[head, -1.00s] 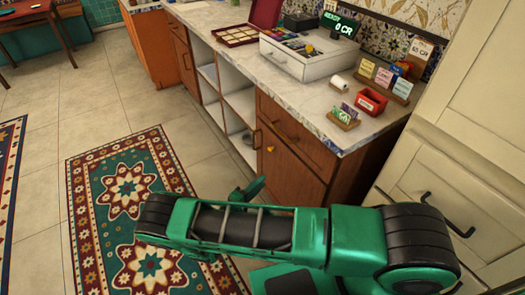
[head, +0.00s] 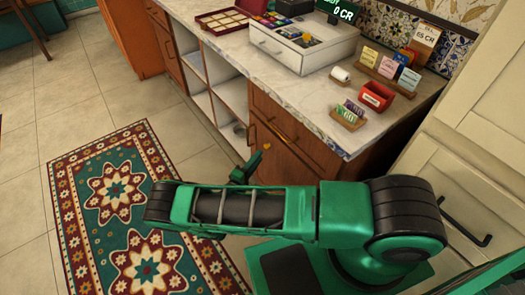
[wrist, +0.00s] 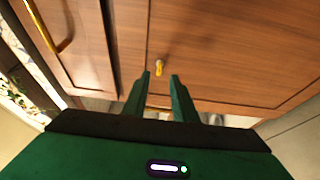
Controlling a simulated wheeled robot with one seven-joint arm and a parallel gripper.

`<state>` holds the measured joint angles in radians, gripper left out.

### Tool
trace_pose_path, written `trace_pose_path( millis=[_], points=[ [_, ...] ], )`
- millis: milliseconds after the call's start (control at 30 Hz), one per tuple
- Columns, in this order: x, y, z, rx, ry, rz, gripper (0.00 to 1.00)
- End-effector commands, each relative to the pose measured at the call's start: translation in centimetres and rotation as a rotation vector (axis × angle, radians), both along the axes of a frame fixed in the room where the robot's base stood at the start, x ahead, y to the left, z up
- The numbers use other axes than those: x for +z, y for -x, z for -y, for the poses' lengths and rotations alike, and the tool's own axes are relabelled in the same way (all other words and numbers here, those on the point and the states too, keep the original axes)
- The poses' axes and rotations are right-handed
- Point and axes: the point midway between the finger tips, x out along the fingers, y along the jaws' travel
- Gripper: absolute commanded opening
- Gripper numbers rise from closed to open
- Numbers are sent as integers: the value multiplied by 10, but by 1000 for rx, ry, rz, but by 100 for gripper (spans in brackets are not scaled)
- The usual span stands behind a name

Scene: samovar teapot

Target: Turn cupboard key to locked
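The cupboard (head: 290,157) is a brown wooden unit under the counter, ahead of my arm. A small brass-yellow key (wrist: 160,68) sticks out of its wooden front in the wrist view, and shows as a small yellow spot in the head view (head: 267,146). My gripper (wrist: 162,80) is open and empty, its two green fingers apart and pointing at the cupboard front. The key lies just beyond the fingertips, about centred between them. I cannot tell the key's exact turn angle. In the head view my gripper (head: 247,168) is partly hidden by my arm.
A brass handle (wrist: 66,42) is on the panel at the left of the wrist view. The counter (head: 330,110) bears a cash register (head: 300,48), a red box (head: 376,96) and card holders. Open shelves (head: 228,95) stand left of the cupboard. A patterned rug (head: 110,190) covers the floor.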

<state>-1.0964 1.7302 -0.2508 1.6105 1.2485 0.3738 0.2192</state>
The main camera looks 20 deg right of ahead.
Motion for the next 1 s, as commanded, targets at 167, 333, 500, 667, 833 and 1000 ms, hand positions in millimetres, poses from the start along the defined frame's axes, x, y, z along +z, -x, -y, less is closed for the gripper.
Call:
trace_pose_path(
  millis=[167,333,500,667,833,1000],
  points=[
    [0,-20,23,0,1,1,25],
    [0,-32,36,1,0,0,25],
    [0,-37,41,3,0,0,25],
    [0,-37,42,3,0,0,25],
    [0,-37,42,3,0,0,9],
    [0,-37,42,2,-1,-1,0]
  ],
)
